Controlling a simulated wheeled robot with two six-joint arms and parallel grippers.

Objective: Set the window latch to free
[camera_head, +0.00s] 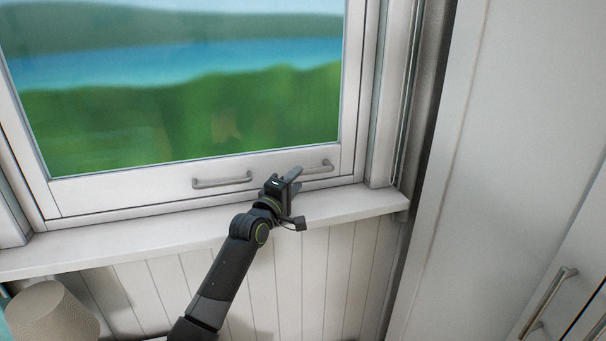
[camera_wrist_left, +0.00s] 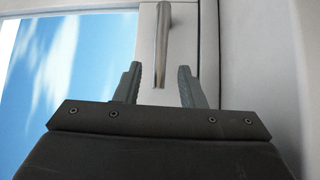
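The window latch (camera_head: 318,167) is a slim metal lever on the lower right of the white window frame. It lies nearly level and points left, towards my left gripper (camera_head: 297,179), which hides its left end in the head view. In the left wrist view the lever (camera_wrist_left: 162,40) reaches down between the two fingertips of my left gripper (camera_wrist_left: 160,72). The fingers are apart, with a gap on each side of the lever's free end. I cannot tell how deep the lever sits between them. My right gripper is not in view.
A fixed bar handle (camera_head: 222,181) is on the bottom rail, left of the latch. The window sill (camera_head: 130,239) runs below the gripper. A tall white panel (camera_head: 500,120) stands to the right. A lampshade (camera_head: 50,315) is at the lower left.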

